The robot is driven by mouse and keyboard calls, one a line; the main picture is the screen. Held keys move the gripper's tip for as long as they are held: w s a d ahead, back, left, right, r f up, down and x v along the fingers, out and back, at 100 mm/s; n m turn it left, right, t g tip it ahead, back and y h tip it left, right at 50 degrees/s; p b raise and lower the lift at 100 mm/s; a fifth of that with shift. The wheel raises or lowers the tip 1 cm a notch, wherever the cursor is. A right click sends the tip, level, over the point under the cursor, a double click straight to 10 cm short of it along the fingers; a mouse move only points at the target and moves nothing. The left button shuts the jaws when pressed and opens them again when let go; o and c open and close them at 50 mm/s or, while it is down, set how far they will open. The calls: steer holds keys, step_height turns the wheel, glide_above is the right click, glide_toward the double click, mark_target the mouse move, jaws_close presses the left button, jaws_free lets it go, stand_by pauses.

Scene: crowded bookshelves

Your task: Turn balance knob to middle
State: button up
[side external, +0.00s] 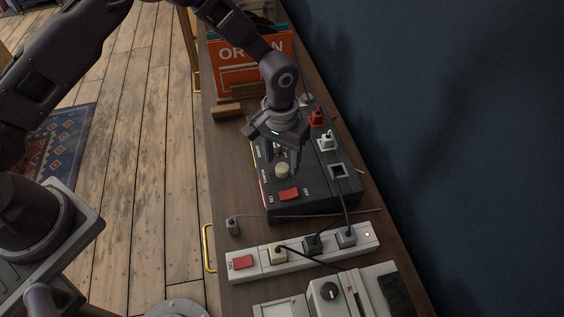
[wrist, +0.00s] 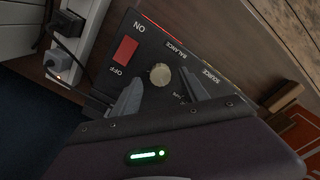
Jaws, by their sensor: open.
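The balance knob (wrist: 160,75) is a small round cream knob on a black control box (wrist: 148,42), beside the "BALANCE" label. It also shows in the side external view (side external: 282,171), just below my gripper (side external: 283,158). In the wrist view my gripper (wrist: 158,80) is open, with one finger on each side of the knob. I cannot tell whether the fingers touch it. No pointer mark on the knob is clear enough to read its setting. The panel near the "SOURCE" label is partly hidden by a finger.
A red ON/OFF switch (side external: 289,194) sits beside the knob on the box. Red (side external: 317,118) and white (side external: 327,141) plugs stand at the box's back. A white power strip (side external: 255,262) with cords lies in front. An orange record sleeve (side external: 235,65) stands behind.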

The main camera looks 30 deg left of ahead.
step_height(320, 180, down, 2)
steer(key=shift+c, duration=0.2)
jaws_close()
steer(key=m, duration=0.5)
steer(key=shift+m, duration=0.4)
steer(key=shift+r+m, duration=0.1)
steer(key=shift+m, duration=2.5)
